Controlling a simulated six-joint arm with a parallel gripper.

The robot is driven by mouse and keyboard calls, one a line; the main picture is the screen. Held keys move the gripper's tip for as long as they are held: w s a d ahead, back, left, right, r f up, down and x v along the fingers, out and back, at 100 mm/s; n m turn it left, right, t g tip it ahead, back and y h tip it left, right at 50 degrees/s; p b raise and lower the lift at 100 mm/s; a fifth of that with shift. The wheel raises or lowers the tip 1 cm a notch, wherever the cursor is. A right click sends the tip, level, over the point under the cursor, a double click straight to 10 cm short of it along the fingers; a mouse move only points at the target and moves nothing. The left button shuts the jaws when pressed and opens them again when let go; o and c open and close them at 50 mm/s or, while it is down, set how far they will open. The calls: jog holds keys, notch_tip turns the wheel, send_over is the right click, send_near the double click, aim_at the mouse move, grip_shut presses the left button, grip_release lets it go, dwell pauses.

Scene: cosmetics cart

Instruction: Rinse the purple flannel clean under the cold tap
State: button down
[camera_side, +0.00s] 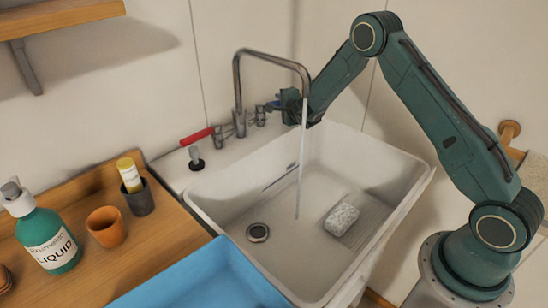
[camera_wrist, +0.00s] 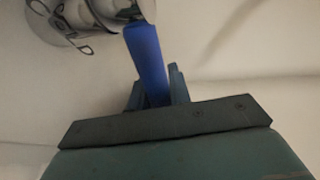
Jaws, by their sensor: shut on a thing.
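My gripper (camera_side: 287,105) is behind the right side of the tap. In the wrist view its jaws (camera_wrist: 155,95) are shut on the blue tap lever (camera_wrist: 146,52), which joins a shiny metal body with partly readable lettering. The lever shows as a small blue bit (camera_side: 272,105) in the side view. A thin stream of water (camera_side: 301,165) runs from the tall curved tap (camera_side: 270,56) into the white sink (camera_side: 212,200). A pale grey, mottled lump (camera_side: 341,219) lies on the ribbed right part of the basin, apart from the stream. I see no purple cloth.
A red lever (camera_side: 197,136) and a dark plug (camera_side: 195,160) are left of the tap. A blue tray (camera_side: 205,280) is at the sink's front left. A green bottle (camera_side: 48,240), an orange cup (camera_side: 106,227) and a dark cup (camera_side: 138,198) stand on the wooden top.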

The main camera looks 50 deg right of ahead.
jog(key=shift+s+f, duration=0.15)
jog(key=shift+f, duration=0.05)
jog(key=c, duration=1.4)
grip_release()
jog(key=shift+c, duration=0.2)
jog(key=shift+o, duration=0.6)
jog(key=shift+r, duration=0.15)
jog(key=shift+a+r, duration=0.1)
jog(key=v, duration=1.3)
jog(key=shift+s, duration=0.3)
jog(key=shift+a, duration=0.1)
